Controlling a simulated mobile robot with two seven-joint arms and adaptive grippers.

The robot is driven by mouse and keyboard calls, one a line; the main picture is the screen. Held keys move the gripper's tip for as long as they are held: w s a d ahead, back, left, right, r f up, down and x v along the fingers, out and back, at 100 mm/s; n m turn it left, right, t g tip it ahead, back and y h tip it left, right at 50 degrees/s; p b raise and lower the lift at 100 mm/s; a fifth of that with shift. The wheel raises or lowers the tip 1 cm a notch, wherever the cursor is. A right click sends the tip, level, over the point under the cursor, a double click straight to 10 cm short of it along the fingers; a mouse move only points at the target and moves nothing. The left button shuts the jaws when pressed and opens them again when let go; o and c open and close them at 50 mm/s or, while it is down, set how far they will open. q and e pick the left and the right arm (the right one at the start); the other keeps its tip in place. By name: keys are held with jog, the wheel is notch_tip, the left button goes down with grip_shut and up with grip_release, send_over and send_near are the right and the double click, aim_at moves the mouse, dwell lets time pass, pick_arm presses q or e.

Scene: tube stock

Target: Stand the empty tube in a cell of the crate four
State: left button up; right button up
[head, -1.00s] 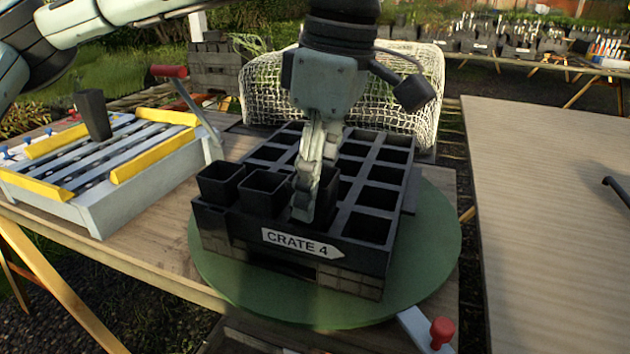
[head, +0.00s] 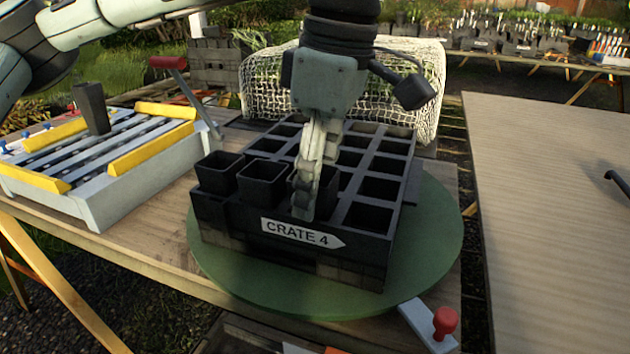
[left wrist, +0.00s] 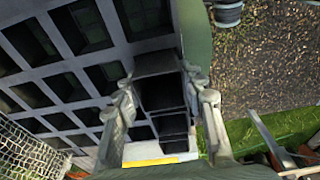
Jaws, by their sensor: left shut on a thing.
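Crate 4 (head: 340,262) is a black gridded crate with a white "CRATE 4" label on its front. Two dark square tubes, one at the corner (head: 218,172) and one beside it (head: 262,186), stand in its front row at the left. My left gripper (head: 305,205) points down over the front row, just right of them, its fingers closed on another dark square tube (left wrist: 158,82), seen between the fingertips in the left wrist view. In the head view the fingers mostly hide this tube; how deep it sits in its cell cannot be told. My right gripper is not in view.
The crate rests on a green round turntable (head: 425,265) with a red-knobbed lever (head: 445,322) at front right. Left is a grey roller tray (head: 120,195) with yellow rails and a dark tube (head: 92,108) standing on it.

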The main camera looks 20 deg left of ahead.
pick_arm(q)
jog(key=shift+s+f+b, duration=0.2)
jog(key=shift+f+b, duration=0.2)
jog(key=shift+f, duration=0.2)
jog(key=shift+o, duration=0.3)
jog(key=o, duration=0.9)
jog(key=shift+w+f, duration=0.1)
jog(key=shift+w, duration=0.05)
jog(key=shift+o, duration=0.2)
jog(key=shift+r, duration=0.35)
notch_tip(320, 180, up, 12)
jog(key=d, duration=0.1)
jog(key=shift+d+f, duration=0.2)
jog(key=shift+d, duration=0.2)
